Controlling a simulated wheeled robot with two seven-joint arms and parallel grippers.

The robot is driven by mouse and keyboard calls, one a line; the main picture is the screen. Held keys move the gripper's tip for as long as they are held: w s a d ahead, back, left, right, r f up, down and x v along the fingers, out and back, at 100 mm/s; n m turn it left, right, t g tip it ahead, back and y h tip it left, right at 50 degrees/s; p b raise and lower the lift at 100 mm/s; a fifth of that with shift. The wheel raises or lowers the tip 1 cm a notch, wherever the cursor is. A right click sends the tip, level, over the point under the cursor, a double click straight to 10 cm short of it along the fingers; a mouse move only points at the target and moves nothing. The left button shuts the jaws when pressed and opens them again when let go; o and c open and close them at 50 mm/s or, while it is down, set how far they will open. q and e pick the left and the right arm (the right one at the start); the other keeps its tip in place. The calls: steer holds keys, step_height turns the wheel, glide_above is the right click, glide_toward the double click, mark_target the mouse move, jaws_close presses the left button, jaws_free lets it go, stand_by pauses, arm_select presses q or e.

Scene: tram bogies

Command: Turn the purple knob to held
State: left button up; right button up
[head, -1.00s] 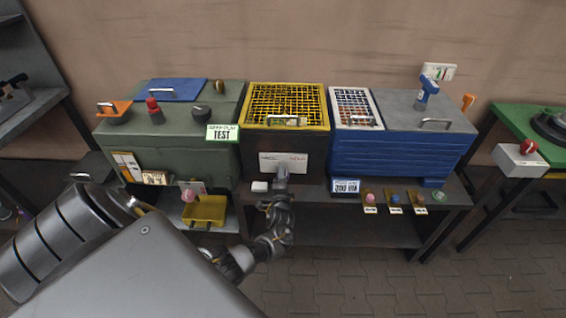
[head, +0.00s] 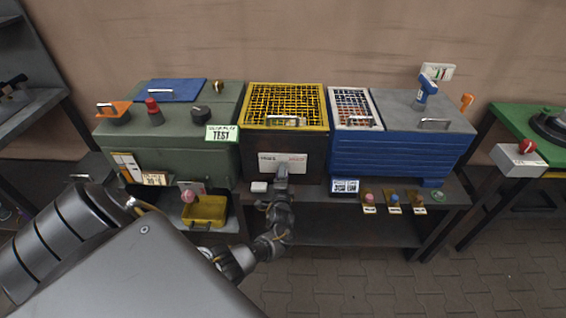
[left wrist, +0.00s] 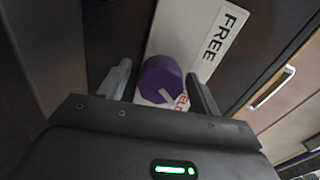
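The purple knob (left wrist: 160,78) sits on a white plate in the left wrist view, with a short white mark on its face. Black "FREE" (left wrist: 226,34) is printed on the plate, and red lettering, partly hidden, reads "ELD" (left wrist: 181,102). In the head view the white plate (head: 268,165) is on the dark front under the yellow grille, and my gripper hides the knob. My left gripper (left wrist: 160,84) has its fingers apart, one on each side of the knob. A gap shows at the left finger; the right finger is closer, contact unclear. My right gripper is not in view.
The green cabinet (head: 180,150) stands left and the blue box (head: 400,155) right. A yellow bin (head: 205,212) is at lower left, and several small coloured knobs (head: 394,199) are at right.

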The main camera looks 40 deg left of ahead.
arm_select(q)
steer(key=v, duration=1)
steer(key=shift+s+d+p, duration=0.25)
steer(key=shift+s+p, duration=0.05)
steer(key=s+d+f+n+g+h, duration=0.2)
steer(key=s+d+f+h, duration=0.15)
steer(key=f, duration=0.45)
steer(key=s+d+f+n+g+h, duration=0.2)
steer(key=s+f, duration=0.2)
steer(key=f, duration=0.5)
steer(key=s+d+f+n+g+h, duration=0.2)
steer(key=s+f, duration=0.2)
steer(key=f, duration=0.4)
steer(key=s+d+f+g+h, duration=0.1)
steer(key=s+f, duration=0.3)
steer(key=s, duration=0.7)
steer(key=s+d+f+n+g+h, duration=0.1)
steer(key=s+f+g, duration=0.3)
steer(key=s, duration=0.7)
steer(key=s+d+f+g+h, duration=0.1)
steer(key=s+f, duration=0.3)
steer(key=s, duration=0.7)
steer(key=shift+d+g, duration=0.6)
steer(key=shift+g, duration=0.1)
